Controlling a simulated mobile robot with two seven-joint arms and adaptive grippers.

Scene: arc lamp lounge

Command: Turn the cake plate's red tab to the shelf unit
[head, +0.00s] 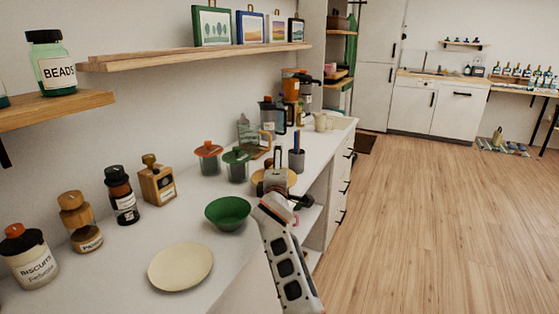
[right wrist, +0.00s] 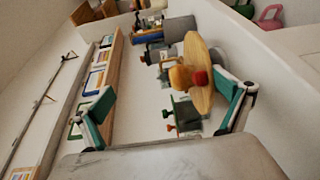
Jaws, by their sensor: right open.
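The cake plate (head: 259,178) is a round tan disc on the white counter, partly hidden behind my right gripper (head: 280,186) in the head view. In the right wrist view the wooden plate (right wrist: 205,105) appears tilted by the camera's angle, with an orange-yellow knobbed piece and a red part (right wrist: 200,78) that may be the tab. My right gripper (right wrist: 165,95) is open, its green-padded fingers apart. The plate's rim is close to the right-hand finger; contact cannot be told. A tall shelf unit (head: 342,50) stands beyond the counter's far end. My left gripper is out of view.
A green bowl (head: 228,213) and a cream plate (head: 180,267) lie nearer on the counter. Red-lidded (head: 208,158) and green-lidded (head: 236,165) jars stand left of the cake plate, a dark cup (head: 297,158) behind it. Wooden floor at right is open.

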